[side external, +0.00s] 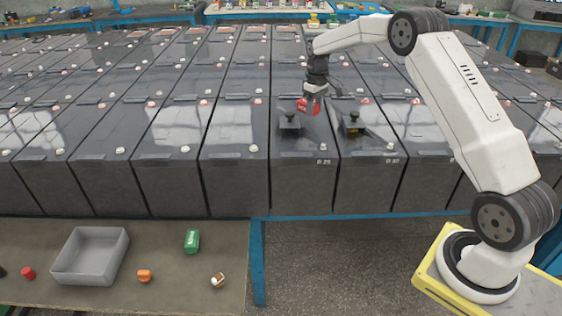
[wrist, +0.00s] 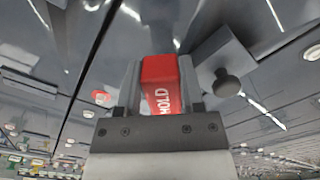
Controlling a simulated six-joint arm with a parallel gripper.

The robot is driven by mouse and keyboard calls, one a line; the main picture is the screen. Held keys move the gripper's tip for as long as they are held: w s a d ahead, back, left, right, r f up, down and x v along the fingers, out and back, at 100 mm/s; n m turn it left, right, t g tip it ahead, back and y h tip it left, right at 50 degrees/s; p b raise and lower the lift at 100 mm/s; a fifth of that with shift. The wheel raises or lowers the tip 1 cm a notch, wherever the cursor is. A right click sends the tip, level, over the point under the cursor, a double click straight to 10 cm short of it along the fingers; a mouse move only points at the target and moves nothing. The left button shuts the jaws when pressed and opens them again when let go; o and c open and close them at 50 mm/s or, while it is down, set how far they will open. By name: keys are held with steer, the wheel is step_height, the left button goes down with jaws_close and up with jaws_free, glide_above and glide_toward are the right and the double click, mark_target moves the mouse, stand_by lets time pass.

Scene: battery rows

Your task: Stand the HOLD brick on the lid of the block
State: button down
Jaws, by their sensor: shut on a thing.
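The red HOLD brick (side external: 308,106) is between the fingers of my gripper (side external: 316,93), over the lid of the front battery block (side external: 302,143) marked what looks like P 29. In the wrist view the brick (wrist: 161,88) shows its white HOLD lettering, with a finger of my gripper (wrist: 160,98) on each side. My gripper is shut on it. I cannot tell whether the brick's underside touches the lid.
A dark knobbed piece (side external: 289,124) sits on the same lid, close to the brick. A grey tray (side external: 91,256), green block (side external: 191,241) and small items are on the bench at front left.

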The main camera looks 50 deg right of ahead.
mark_target(313, 125)
steer(key=shift+w+d+f, duration=0.1)
steer(key=shift+w+f, duration=0.15)
steer(key=shift+f, duration=1.6)
steer(key=shift+f, duration=0.1)
steer(key=shift+c, duration=1.1)
jaws_free()
step_height(313, 125, up, 12)
steer(key=shift+r, duration=0.1)
